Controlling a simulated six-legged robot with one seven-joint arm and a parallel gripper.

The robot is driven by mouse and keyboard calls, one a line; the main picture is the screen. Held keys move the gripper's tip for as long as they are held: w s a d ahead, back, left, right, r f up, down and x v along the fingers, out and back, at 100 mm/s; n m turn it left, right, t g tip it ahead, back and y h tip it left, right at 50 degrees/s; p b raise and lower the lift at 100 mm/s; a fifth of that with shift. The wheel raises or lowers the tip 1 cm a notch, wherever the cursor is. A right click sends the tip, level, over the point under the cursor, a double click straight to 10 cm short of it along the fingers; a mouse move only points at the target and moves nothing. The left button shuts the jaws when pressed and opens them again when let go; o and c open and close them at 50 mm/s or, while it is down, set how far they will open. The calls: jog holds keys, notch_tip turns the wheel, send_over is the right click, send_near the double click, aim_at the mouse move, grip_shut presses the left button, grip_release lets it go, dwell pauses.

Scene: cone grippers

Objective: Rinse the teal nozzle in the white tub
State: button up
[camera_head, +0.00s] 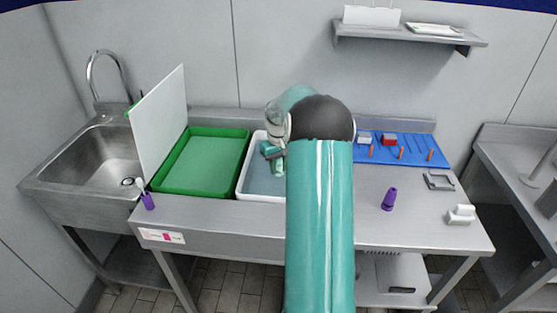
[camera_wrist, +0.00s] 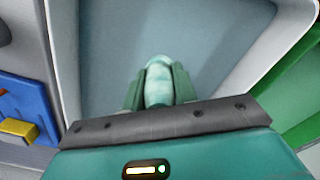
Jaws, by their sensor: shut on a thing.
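In the wrist view my gripper (camera_wrist: 157,78) is shut on the teal nozzle (camera_wrist: 158,88), a pale teal, rounded piece between the two green fingers. The nozzle points into the white tub (camera_wrist: 61,45), whose grey-blue inside fills the middle of that view. In the head view the white tub (camera_head: 258,199) stands on the counter, its right part hidden by my arm. My gripper (camera_head: 270,152) shows over the tub's blue-grey inside. I cannot tell whether the nozzle touches the water.
A green tray (camera_head: 180,192) stands left of the tub, with an upright white board (camera_head: 160,120) and a sink (camera_head: 95,158) beyond. On the right are a blue mat (camera_head: 418,146) with small parts, a purple piece (camera_head: 389,199) and a white block (camera_head: 461,214).

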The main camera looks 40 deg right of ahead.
jog(key=shift+f, duration=3.9)
jog(key=shift+r, duration=0.1)
notch_tip(320, 180, up, 13)
jog(key=shift+r, duration=0.15)
dwell(0.7)
notch_tip(320, 180, up, 4)
jog(key=shift+f, duration=0.1)
dwell(0.4)
dwell(0.7)
